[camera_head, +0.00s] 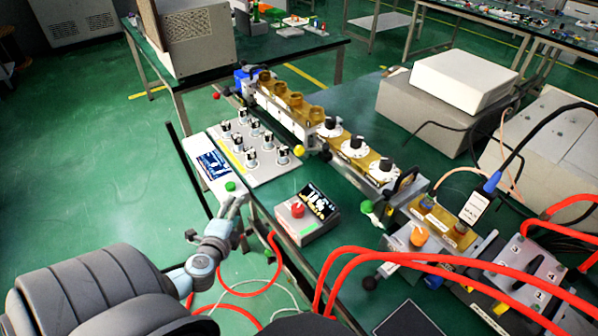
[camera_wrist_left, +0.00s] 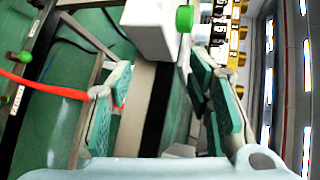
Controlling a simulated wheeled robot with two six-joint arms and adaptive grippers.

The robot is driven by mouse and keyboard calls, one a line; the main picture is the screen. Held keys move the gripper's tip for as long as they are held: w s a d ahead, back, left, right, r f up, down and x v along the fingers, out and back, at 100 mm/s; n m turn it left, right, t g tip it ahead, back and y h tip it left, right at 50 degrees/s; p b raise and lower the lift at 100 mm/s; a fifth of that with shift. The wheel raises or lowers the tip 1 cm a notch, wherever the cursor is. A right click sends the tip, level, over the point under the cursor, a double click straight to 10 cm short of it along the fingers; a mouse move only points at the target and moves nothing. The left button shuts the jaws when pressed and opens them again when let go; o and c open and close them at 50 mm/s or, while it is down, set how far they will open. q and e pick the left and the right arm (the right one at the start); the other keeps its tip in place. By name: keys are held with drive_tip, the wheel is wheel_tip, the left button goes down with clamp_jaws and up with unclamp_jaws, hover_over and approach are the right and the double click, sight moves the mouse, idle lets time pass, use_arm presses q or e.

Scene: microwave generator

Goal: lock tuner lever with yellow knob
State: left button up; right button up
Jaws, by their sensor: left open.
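A small yellow knob (camera_head: 299,150) shows in the head view on the near side of the long tuner assembly, left of the white dials. The tuner (camera_head: 368,160) has a brass top and several black dial knobs. The lever's exact position is too small to tell. My left gripper (camera_head: 232,212) is at the table's left edge, well short of the yellow knob and nearer the camera. In the left wrist view its teal-padded fingers (camera_wrist_left: 160,105) are spread apart with nothing held between them. My right gripper is not in view.
A knobbed control panel (camera_head: 250,145) and a small meter box with a red knob (camera_head: 307,212) stand near the left gripper. A green knob (camera_wrist_left: 185,18) on a white box shows in the wrist view. Red cables (camera_head: 420,257) cross the lower right.

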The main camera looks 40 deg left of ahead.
use_arm(q)
drive_tip(key=w+d+r+m+t+h, duration=0.3)
drive_tip(key=w+r+m+t, duration=0.1)
drive_tip(key=w+r+m, duration=0.15)
drive_tip(key=m+t+h, duration=0.2)
drive_tip(key=m+h, duration=0.1)
drive_tip(key=m, duration=0.3)
approach(296, 154)
drive_tip(key=w, duration=0.5)
drive_tip(key=w+b, duration=0.1)
drive_tip(key=w, duration=0.2)
drive_tip(key=w+b, duration=0.1)
drive_tip(key=w, duration=0.1)
drive_tip(key=shift+w+a+r, duration=0.1)
drive_tip(key=shift+w+a, duration=0.25)
drive_tip(key=shift+w, duration=0.05)
drive_tip(key=shift+w+r, duration=0.1)
drive_tip(key=shift+w, duration=0.3)
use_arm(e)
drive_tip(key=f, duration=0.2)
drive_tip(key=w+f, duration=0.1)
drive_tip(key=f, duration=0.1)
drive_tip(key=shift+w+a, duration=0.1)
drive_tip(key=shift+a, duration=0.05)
use_arm(q)
drive_tip(key=shift+s, duration=0.1)
clamp_jaws()
